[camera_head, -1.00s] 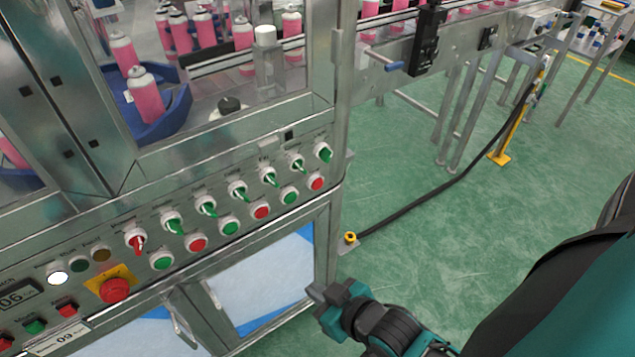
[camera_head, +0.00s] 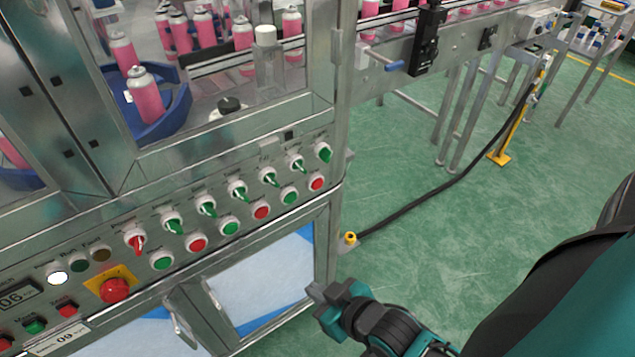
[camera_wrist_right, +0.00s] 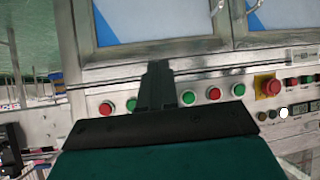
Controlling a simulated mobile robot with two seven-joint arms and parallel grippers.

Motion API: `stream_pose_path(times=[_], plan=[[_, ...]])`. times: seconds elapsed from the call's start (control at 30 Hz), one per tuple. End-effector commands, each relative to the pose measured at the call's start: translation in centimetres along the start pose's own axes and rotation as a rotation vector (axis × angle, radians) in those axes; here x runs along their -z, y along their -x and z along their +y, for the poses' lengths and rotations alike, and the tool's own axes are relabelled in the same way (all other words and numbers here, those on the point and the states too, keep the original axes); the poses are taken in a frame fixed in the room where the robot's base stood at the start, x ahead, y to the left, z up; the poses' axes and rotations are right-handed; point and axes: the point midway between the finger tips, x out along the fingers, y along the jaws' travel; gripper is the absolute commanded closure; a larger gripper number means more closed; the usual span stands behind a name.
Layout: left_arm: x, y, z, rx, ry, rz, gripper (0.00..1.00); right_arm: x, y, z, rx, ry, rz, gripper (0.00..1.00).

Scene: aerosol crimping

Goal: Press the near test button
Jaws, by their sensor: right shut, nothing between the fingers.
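The control panel on the machine's front carries a lower row of round push buttons, green (camera_head: 162,260), red (camera_head: 197,243), green (camera_head: 230,227), red (camera_head: 261,212), green (camera_head: 290,196) and red (camera_head: 317,183). Their labels are too small to read, so I cannot tell which is the near test button. My right gripper (camera_head: 318,296) is shut and empty, in front of the cabinet's right edge, below the panel and apart from the buttons. In the right wrist view its closed fingers (camera_wrist_right: 158,72) overlap the button row, hiding part of it. My left gripper is not in view.
Green-and-red selector switches (camera_head: 238,190) sit above the buttons. A red emergency stop (camera_head: 115,290) is at the panel's left. A cabinet handle (camera_head: 180,325) sticks out below. A black cable (camera_head: 440,195) crosses the open green floor on the right.

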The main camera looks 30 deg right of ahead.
Motion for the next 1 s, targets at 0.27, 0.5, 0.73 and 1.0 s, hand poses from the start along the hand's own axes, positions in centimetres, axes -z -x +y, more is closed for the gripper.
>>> stream_pose_path(times=[0.27,0.5,0.73,1.0], plan=[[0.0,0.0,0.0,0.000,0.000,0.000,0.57,-0.1,0.0,0.0,0.001,0.002,-0.002,1.00],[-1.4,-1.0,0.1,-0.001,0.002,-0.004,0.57,0.3,-1.8,1.7,-0.033,0.071,0.109,1.00],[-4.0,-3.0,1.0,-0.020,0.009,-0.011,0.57,2.5,-4.4,6.1,-0.153,0.271,0.419,1.00],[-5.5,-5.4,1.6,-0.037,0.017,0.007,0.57,4.8,-4.4,10.6,-0.353,0.532,0.790,1.00]])
